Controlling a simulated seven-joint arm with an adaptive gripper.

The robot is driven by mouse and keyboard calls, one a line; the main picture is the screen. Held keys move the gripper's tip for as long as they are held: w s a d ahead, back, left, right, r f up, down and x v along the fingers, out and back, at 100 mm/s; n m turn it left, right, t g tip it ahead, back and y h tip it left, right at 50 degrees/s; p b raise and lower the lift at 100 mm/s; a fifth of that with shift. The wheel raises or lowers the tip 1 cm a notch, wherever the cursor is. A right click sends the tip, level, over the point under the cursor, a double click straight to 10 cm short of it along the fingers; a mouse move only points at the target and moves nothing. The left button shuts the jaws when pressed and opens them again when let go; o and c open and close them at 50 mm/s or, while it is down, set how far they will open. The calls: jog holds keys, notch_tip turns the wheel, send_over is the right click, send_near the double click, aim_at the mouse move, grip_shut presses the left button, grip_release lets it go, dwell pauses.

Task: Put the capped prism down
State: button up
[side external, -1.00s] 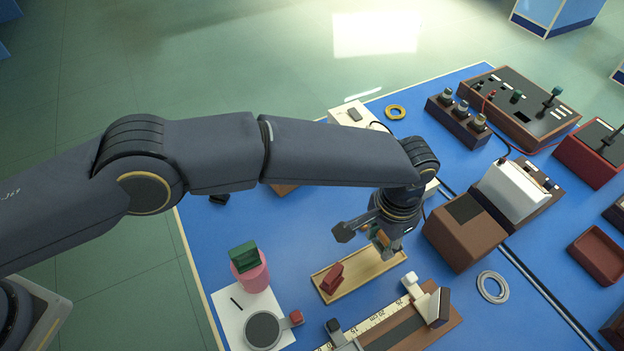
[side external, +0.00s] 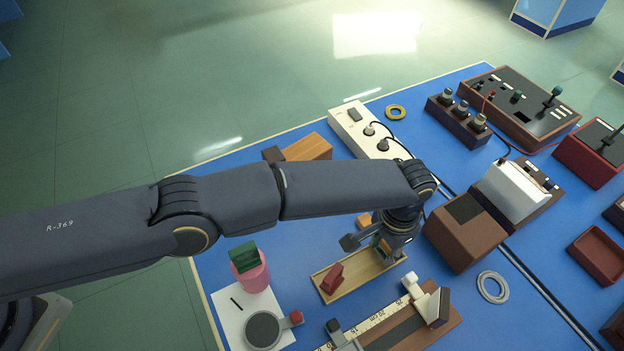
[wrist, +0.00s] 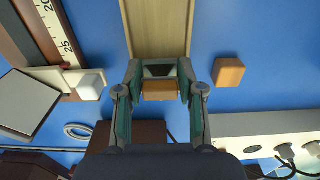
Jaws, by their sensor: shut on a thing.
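My gripper (side external: 388,252) is over the right end of a shallow wooden tray (side external: 345,284). In the wrist view the gripper (wrist: 159,80) is shut on a small block with an orange-brown face and a dark tapered part, which I take as the capped prism (wrist: 159,91). It sits between both finger pads, in line with the end of the tray (wrist: 159,35). I cannot tell whether its base touches the tray. In the side view the fingers hide most of it. A red prism-shaped block (side external: 332,277) lies in the tray's left part.
An orange block (wrist: 228,72) lies beside the tray, near my gripper. A scaled rail (side external: 385,325) with a white knob stands in front. A brown instrument (side external: 462,235) is to the right, a power strip (side external: 365,133) behind. A pink cup (side external: 252,275) with a green block stands left.

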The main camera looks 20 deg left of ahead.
jog(key=o, duration=1.2)
notch_tip(320, 180, up, 12)
notch_tip(320, 180, up, 7)
send_over(385, 246)
jog(key=w+a, duration=0.4)
jog(key=w+a+r+n+t+h, duration=0.1)
jog(key=a+r+n, duration=0.1)
jog(key=a+r, duration=0.75)
jog(key=w+a+r+n+t, duration=0.1)
jog(key=a+r, duration=0.6)
jog(key=a, duration=0.5)
jog(key=s+a+r+n+t, duration=0.15)
jog(key=s+a, duration=0.25)
jog(key=a, duration=0.4)
jog(key=s+a+r+n+t, duration=0.1)
jog(key=s+a+r+n, duration=0.1)
jog(key=s+a, duration=0.45)
jog(key=s+a+f, duration=0.2)
jog(key=s+a, duration=0.1)
jog(key=s+a+f+n, duration=0.1)
jog(key=s+a+f, duration=0.1)
jog(key=s+a, duration=0.1)
jog(key=s+a+f+n+t+y, duration=0.1)
jog(key=s+a+f, duration=0.1)
jog(key=s+a, duration=0.2)
jog(key=shift+s+a+f+n, duration=0.1)
jog(key=shift+s+f+n, duration=0.2)
jog(key=shift+s, duration=0.3)
